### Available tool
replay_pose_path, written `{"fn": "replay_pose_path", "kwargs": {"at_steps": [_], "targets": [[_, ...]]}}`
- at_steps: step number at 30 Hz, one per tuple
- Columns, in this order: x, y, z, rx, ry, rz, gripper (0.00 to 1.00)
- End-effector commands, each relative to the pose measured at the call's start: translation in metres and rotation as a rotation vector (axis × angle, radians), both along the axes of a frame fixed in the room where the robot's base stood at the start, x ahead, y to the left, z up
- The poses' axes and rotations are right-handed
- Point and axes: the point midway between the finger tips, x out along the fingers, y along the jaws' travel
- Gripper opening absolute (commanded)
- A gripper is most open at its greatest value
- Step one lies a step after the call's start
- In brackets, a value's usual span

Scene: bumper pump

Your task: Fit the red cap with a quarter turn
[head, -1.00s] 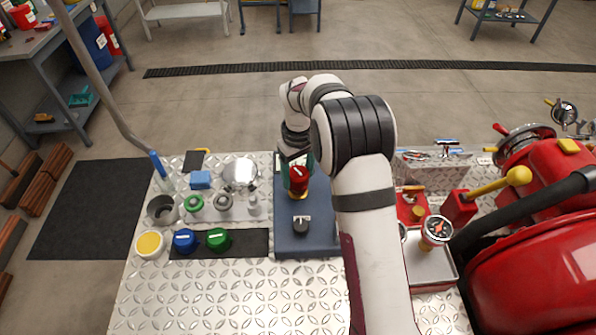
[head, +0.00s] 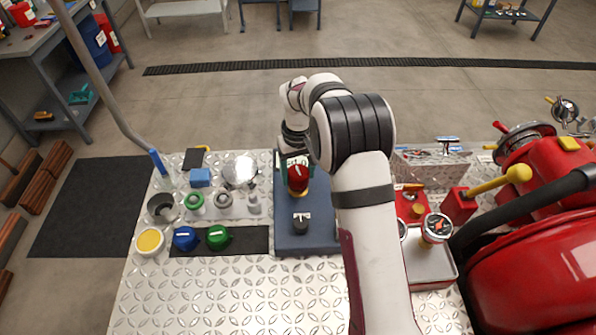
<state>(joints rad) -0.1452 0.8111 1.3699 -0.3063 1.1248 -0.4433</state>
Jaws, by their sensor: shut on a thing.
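The red cap (head: 297,182) is on the blue block (head: 287,240), near its middle, and looks upright. A pale mark shows on its top. A little yellow shows just under it, so I cannot tell how the cap sits on the part below. My gripper (head: 295,165) points down at the cap from behind and is shut on it. The fingertips are small and partly hidden. A black fitting (head: 300,225) with a pale bar on top stands in front of the cap on the same block.
Blue (head: 185,238) and green (head: 217,238) caps sit on a black mat to the left. A yellow-topped jar (head: 149,243) and several small parts stand nearby. A gauge (head: 437,228) and red machinery (head: 540,260) are at right. The front tread plate (head: 230,295) is clear.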

Motion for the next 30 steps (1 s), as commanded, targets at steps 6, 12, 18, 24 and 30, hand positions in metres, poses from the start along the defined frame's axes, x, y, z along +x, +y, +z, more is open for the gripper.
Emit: {"fn": "replay_pose_path", "kwargs": {"at_steps": [6,12,18,24,30], "targets": [[0.0003,0.0000,0.0010,0.000,-0.001,-0.215,0.03],[0.0003,0.0000,0.0013,0.000,-0.001,-0.261,0.03],[0.0004,0.0000,0.0016,0.001,-0.001,-0.633,0.03],[0.0004,0.0000,0.0018,0.001,-0.001,-0.665,0.03],[0.0005,-0.0001,0.0020,0.001,-0.002,-0.928,0.03]]}}
